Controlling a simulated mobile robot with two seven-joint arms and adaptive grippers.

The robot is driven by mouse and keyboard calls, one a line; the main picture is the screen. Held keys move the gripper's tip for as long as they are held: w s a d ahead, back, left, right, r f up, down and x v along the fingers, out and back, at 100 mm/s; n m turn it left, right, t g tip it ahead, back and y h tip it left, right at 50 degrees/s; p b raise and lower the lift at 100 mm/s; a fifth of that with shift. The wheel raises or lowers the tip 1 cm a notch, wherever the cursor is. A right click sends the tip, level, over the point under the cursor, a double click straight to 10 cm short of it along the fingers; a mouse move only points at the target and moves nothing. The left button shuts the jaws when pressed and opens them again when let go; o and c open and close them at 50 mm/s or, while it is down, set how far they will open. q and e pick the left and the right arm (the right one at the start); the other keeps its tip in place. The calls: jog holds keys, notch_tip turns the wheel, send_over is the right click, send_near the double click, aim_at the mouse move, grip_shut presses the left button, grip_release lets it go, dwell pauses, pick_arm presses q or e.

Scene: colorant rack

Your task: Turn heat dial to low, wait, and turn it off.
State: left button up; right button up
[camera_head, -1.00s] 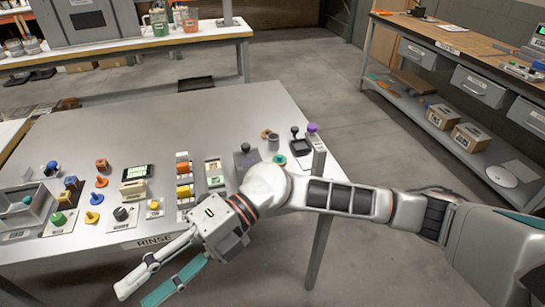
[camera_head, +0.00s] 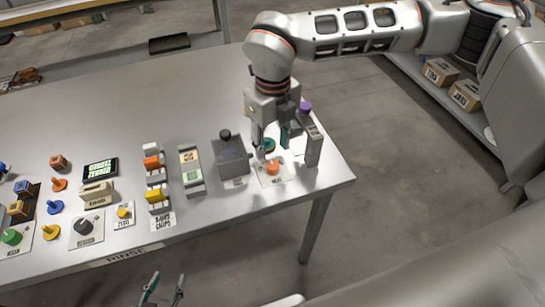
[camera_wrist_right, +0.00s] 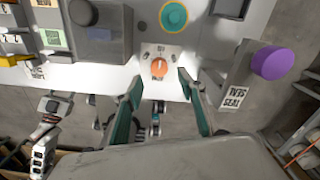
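An orange dial (camera_head: 272,168) on a small white plate is near the table's right front edge. I take it as the heat dial; its label is too small to read surely. My right gripper (camera_head: 271,148) points down just above and behind it, fingers apart. In the right wrist view, the orange dial (camera_wrist_right: 159,67) shows beyond and between the spread teal fingertips (camera_wrist_right: 159,86), with nothing held. I cannot tell whether a finger touches it. My left gripper (camera_head: 164,289) is at the bottom of the head view, in front of the table, open and empty.
A grey box with a black knob (camera_head: 233,155) stands left of the dial. A grey post with a purple knob (camera_wrist_right: 273,62) stands close on the right. A teal round knob (camera_wrist_right: 173,17) is behind. Coloured blocks and a black dial (camera_head: 84,227) are further left.

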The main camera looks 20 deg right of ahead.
aim_at(273, 164)
jog(key=shift+f, duration=3.15)
jog(key=c, duration=1.1)
